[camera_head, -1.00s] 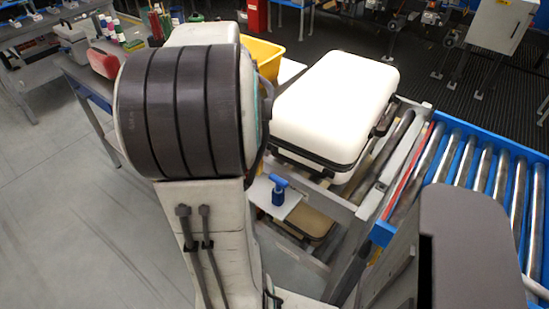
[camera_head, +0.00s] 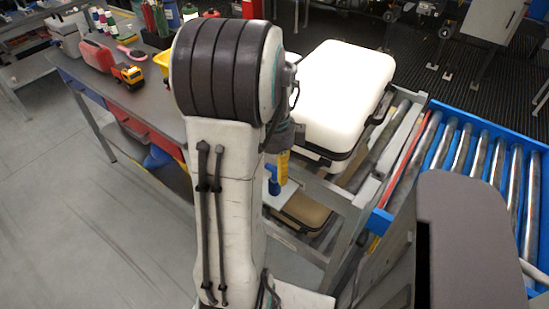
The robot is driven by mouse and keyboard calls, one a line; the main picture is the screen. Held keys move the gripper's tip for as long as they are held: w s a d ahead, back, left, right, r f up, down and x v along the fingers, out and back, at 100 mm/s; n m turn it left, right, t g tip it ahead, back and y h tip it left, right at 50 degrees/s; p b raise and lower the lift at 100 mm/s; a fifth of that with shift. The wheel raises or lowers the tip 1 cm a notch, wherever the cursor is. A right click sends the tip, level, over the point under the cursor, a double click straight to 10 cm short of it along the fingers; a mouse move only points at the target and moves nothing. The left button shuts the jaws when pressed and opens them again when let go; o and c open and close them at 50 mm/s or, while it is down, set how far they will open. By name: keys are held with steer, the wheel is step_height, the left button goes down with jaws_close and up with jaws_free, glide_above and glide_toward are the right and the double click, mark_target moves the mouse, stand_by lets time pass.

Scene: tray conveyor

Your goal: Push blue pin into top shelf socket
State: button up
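The blue pin (camera_head: 273,184) stands upright on a small white shelf plate (camera_head: 285,192) beside the conveyor frame. My arm hides part of it on the left. My gripper (camera_head: 283,168) hangs down beside my arm, showing as a dark wrist with a yellow part below it. In the picture the yellow part is just right of the pin's upper end. I cannot tell whether they touch. The fingertips are not clear, so open or shut does not show. The socket opening is hidden.
A white case (camera_head: 340,95) lies behind the plate, and a tan case (camera_head: 303,212) is on the level below. A blue-railed roller conveyor (camera_head: 490,165) is at right. A grey table (camera_head: 150,100) at left holds a toy truck (camera_head: 128,76) and several bottles.

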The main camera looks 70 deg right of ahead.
steer(key=shift+f, duration=0.65)
jaws_close()
steer(key=shift+r+p, duration=2.45)
steer(key=shift+r, duration=0.55)
steer(key=shift+r+p, duration=1.55)
steer(key=shift+r, duration=0.35)
